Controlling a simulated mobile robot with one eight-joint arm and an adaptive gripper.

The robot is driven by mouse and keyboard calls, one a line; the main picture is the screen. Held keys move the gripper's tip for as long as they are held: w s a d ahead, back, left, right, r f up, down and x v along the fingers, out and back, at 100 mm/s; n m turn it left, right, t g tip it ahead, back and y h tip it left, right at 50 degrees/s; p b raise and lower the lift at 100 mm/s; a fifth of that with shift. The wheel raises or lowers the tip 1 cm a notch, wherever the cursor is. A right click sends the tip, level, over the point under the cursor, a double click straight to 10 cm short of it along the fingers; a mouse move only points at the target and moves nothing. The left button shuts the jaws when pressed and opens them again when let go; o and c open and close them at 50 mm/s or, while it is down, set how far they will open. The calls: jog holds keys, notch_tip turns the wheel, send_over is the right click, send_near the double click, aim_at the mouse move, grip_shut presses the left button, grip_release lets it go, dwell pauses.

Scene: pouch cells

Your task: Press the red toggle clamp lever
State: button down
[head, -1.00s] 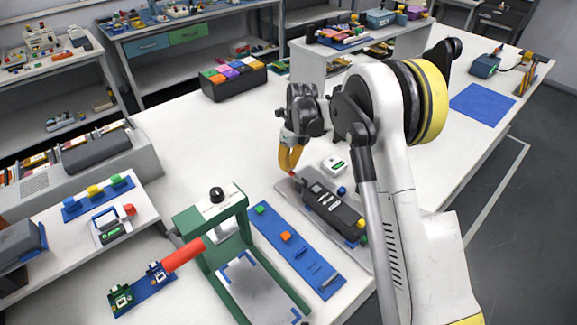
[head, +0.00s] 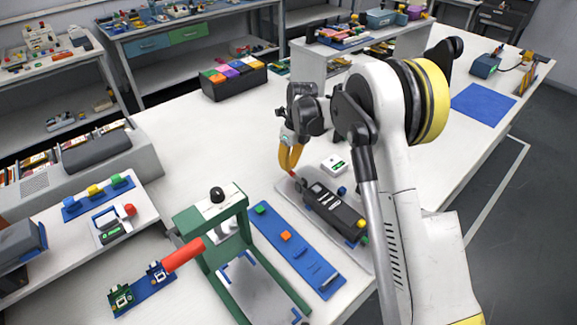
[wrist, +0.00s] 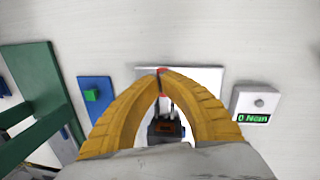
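A black clamp device (head: 332,207) lies on a light grey plate (head: 290,190) on the white table. A small red tip (head: 292,173) shows at its far left end, just below my gripper (head: 289,170). In the wrist view, my yellow fingers (wrist: 160,72) curve together and their tips meet. The red lever (wrist: 163,70) shows just past the fingertips and again in the gap beneath them. The fingertips cover part of it, and I cannot tell whether they touch it. A larger red handle (head: 183,255) sticks out from the green press frame (head: 243,240).
A blue strip (head: 297,248) with small blocks lies between the press and the plate. A white box with a green display (head: 334,163) stands beside the plate; it also shows in the wrist view (wrist: 256,103).

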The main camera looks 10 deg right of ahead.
notch_tip(320, 180, up, 12)
jog(key=d, duration=0.1)
jog(key=shift+d+f, duration=0.2)
jog(key=shift+d, duration=0.2)
jog(key=shift+w, duration=0.1)
